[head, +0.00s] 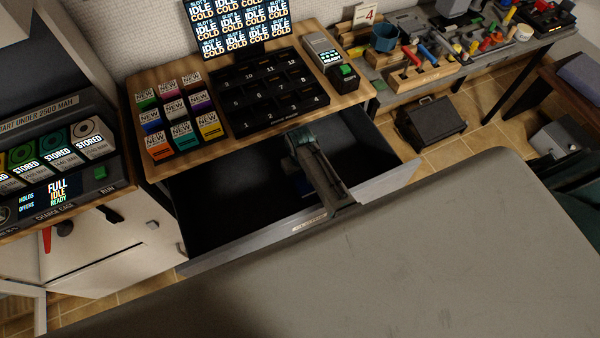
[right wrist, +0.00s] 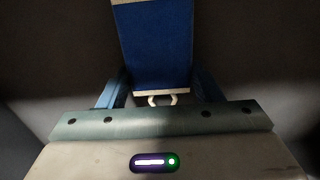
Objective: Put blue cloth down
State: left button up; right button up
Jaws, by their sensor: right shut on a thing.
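My right gripper (right wrist: 158,90) is shut on a blue cloth (right wrist: 155,45), which shows as a flat blue panel with pale edges between the two blue fingers in the right wrist view. In the head view my right arm reaches over the front of an open drawer (head: 228,247) and down into its dark inside. A small dark blue patch (head: 305,186) shows beside the arm low in the drawer. The fingertips are hidden there, and I cannot tell whether the cloth touches the drawer floor. My left gripper is not in view.
Above the drawer, a wooden counter (head: 143,88) bears several coloured boxes marked NEW (head: 180,115), a black numbered tray (head: 262,92) and a screen (head: 240,25). A charge case (head: 60,165) stands at left. A large grey surface (head: 400,260) fills the front. A tool bench (head: 440,50) is at back right.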

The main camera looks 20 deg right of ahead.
aim_at(300, 175)
jog(key=shift+f, duration=0.15)
jog(key=o, duration=0.9)
jog(key=shift+o, duration=0.2)
notch_tip(300, 175, up, 12)
jog(key=shift+b, duration=0.4)
jog(key=shift+r, duration=0.2)
